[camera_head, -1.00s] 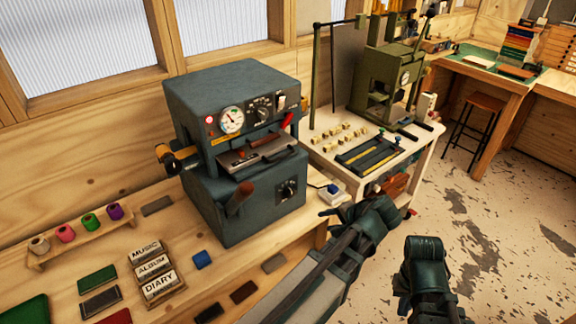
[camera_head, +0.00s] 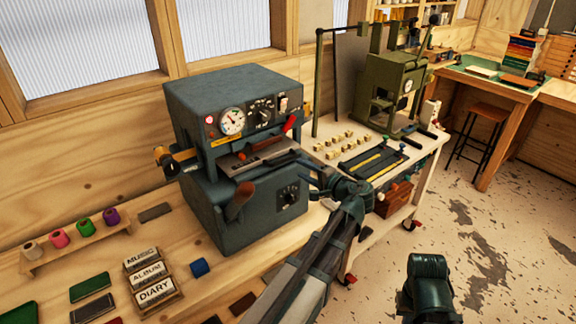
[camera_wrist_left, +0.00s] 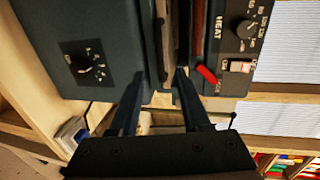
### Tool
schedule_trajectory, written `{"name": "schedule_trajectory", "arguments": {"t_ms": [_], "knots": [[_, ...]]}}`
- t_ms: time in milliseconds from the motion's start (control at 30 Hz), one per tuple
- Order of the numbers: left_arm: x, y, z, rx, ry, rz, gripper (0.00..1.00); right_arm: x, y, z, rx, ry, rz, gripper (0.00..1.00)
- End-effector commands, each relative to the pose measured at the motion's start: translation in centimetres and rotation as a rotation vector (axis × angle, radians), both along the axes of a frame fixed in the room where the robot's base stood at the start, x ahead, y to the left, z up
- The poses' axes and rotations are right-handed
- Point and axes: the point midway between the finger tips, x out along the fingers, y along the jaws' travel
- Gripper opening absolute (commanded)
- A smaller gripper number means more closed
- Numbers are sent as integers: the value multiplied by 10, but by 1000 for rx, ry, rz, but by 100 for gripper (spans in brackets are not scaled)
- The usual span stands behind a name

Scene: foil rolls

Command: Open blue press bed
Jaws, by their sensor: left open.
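The blue press (camera_head: 235,105) is a dark blue-grey machine on the bench, with a gauge, a knob and a red lever (camera_head: 290,123) on its front. Its bed (camera_head: 240,160) is a metal plate in the gap between the upper and lower blocks, with a red-brown bar (camera_head: 262,146) above it. My left gripper (camera_head: 303,165) is open and empty at the right front of this gap. In the left wrist view its fingers (camera_wrist_left: 160,97) point at the gap (camera_wrist_left: 180,50), apart from the bar (camera_wrist_left: 198,28).
A brown-handled lever (camera_head: 238,200) sticks out from the lower front of the press. A green press (camera_head: 390,85) and brass pieces stand on a trolley (camera_head: 350,225) at right.

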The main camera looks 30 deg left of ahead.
Motion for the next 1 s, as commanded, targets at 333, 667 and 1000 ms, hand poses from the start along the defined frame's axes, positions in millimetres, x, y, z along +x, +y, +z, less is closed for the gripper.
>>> {"name": "schedule_trajectory", "arguments": {"t_ms": [333, 667, 1000], "knots": [[25, 58, -15, -1, 0, 2, 47, 0, 0, -15, 0, 0, 0, 0], [32, 76, -18, -2, 0, 0, 47, 0, 0, -18, 0, 0, 0, 0], [32, 76, -18, -1, -1, 0, 31, 0, 0, -18, 0, 0, 0, 0]]}}
